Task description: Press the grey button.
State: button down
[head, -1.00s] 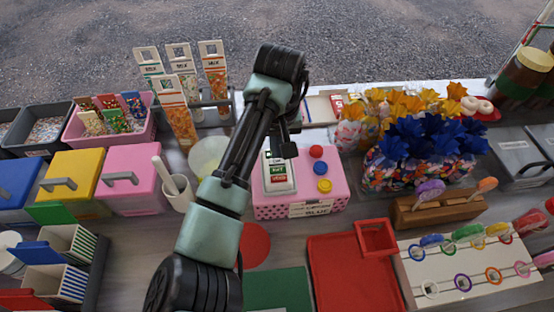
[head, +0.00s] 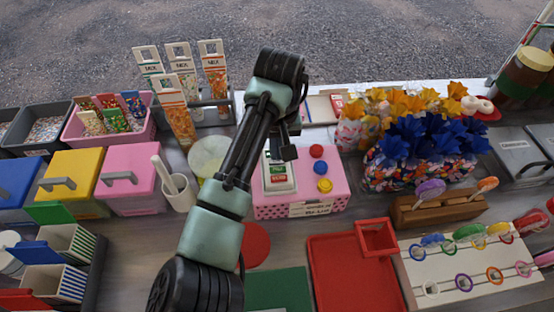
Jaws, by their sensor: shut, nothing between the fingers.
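A pink box (head: 330,191) with a dotted front stands in the middle of the table. On its top right are a red button (head: 316,151), a blue button (head: 320,168) and a yellow button (head: 324,185). A white unit (head: 280,188) with a green and red panel (head: 278,176) sits on its top left. I cannot make out a grey button; my arm and gripper cover part of the box's top left. My gripper (head: 289,153) is shut and empty, pointing down over the back of the white unit. I cannot tell whether it touches anything.
Blue flowers (head: 412,140) and wrapped sweets stand to the right. A white cup (head: 179,195) with a stick and a pink-lidded bin (head: 133,170) are to the left. A red tray (head: 350,270) and a green mat (head: 278,290) lie in front.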

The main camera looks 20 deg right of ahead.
aim_at(277, 162)
jog(key=shift+f, duration=0.45)
notch_tip(277, 162, up, 8)
jog(key=p, duration=0.8)
